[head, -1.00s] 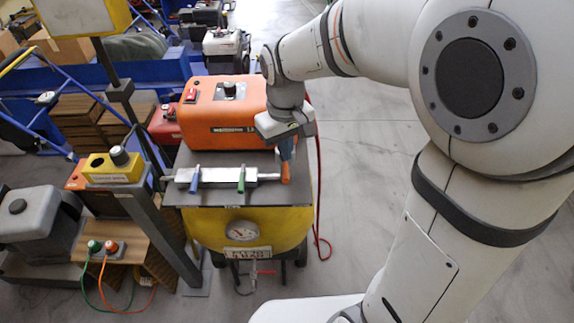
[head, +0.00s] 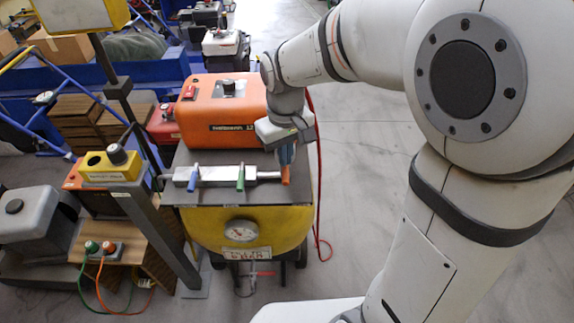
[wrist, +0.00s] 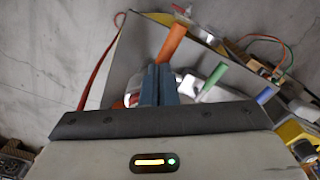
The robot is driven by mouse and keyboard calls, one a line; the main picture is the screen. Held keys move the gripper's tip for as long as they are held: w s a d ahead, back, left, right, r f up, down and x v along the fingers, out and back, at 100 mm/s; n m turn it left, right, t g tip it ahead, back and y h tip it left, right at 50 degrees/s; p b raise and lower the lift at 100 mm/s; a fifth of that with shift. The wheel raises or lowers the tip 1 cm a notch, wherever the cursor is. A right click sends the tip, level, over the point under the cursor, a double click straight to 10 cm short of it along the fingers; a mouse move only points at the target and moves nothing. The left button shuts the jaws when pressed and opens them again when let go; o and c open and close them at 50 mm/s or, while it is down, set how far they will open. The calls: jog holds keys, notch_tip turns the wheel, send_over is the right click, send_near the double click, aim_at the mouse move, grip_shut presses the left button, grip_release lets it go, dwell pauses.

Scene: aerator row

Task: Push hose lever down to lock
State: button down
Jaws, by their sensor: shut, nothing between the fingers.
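The silver valve bar (head: 213,174) lies on the grey top of the yellow machine (head: 205,225). It carries a blue lever (head: 193,180), a green lever (head: 240,178) and an orange lever (head: 285,175) at its right end. My gripper (head: 287,155) is shut and empty, pointing down just behind and above the orange lever. In the wrist view, the shut blue-grey fingers (wrist: 158,85) cover the lower part of the orange lever (wrist: 172,43). The green lever (wrist: 214,80) leans much the same way. I cannot tell whether the fingers touch the orange lever.
An orange housing (head: 222,110) stands behind the bar, close to my gripper. A red hose (head: 318,170) runs down the machine's right side. A grey post with a yellow button box (head: 110,170) stands at the left. The floor to the right is clear.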

aim_at(286, 170)
jog(key=shift+f+b, duration=1.2)
jog(key=shift+f, duration=0.6)
notch_tip(286, 170, up, 11)
jog(key=s+p, duration=0.2)
jog(key=p, duration=0.6)
jog(key=shift+r, duration=0.15)
jog(key=s+d+r+m+t, duration=0.3)
jog(key=s+d+m, duration=0.2)
jog(key=s+d, duration=0.5)
jog(key=d, duration=0.2)
jog(key=shift+s+d+m, duration=0.3)
jog(key=shift+s+d, duration=0.05)
